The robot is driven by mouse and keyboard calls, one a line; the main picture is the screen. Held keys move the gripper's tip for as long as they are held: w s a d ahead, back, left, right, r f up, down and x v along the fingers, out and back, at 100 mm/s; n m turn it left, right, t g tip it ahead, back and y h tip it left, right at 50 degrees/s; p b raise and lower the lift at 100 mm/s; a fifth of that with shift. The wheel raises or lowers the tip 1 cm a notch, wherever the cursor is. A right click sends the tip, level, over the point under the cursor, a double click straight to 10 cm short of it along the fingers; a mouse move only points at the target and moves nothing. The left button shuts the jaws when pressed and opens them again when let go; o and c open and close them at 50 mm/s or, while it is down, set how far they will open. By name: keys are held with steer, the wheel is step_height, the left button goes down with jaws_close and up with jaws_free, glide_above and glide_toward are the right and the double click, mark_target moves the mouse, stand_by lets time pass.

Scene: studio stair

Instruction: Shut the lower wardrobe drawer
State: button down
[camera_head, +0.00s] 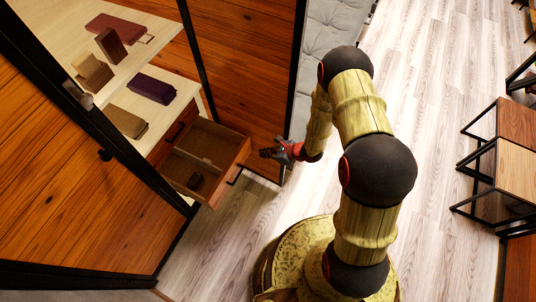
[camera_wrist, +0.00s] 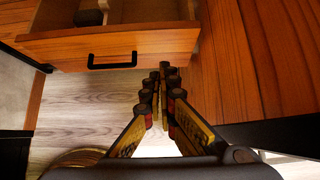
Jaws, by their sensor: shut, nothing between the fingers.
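The lower wardrobe drawer (camera_head: 231,167) is pulled out of the wardrobe, its tray open to view. A small dark object (camera_head: 195,182) lies inside it. In the wrist view the wooden drawer front (camera_wrist: 165,42) spans the upper left, with a black bar handle (camera_wrist: 112,62). My gripper (camera_head: 266,153) is shut and empty, in front of the drawer and to its right in the head view. In the wrist view its fingertips (camera_wrist: 165,72) are just below the right part of the drawer front, right of the handle. I cannot tell whether they touch it.
The wardrobe shelves above hold several boxes, among them a purple box (camera_head: 151,89) and a dark red case (camera_head: 116,28). Wooden door panels (camera_head: 245,60) flank the opening. A grey cushioned seat (camera_head: 325,35) stands behind my arm. Small tables (camera_head: 515,165) stand right; the floor between is clear.

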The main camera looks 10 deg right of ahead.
mark_target(243, 151)
steer(key=shift+w+a+f+b, duration=0.35)
steer(key=shift+w+a+f, duration=0.4)
steer(key=shift+a, duration=0.3)
steer(key=shift+w+a+f+b, duration=0.4)
steer(key=shift+w+a+f, duration=0.1)
steer(key=shift+w+a, duration=0.5)
steer(key=shift+w+a+f+b, duration=0.35)
steer(key=shift+w+a+f, duration=0.35)
steer(key=shift+a, duration=0.4)
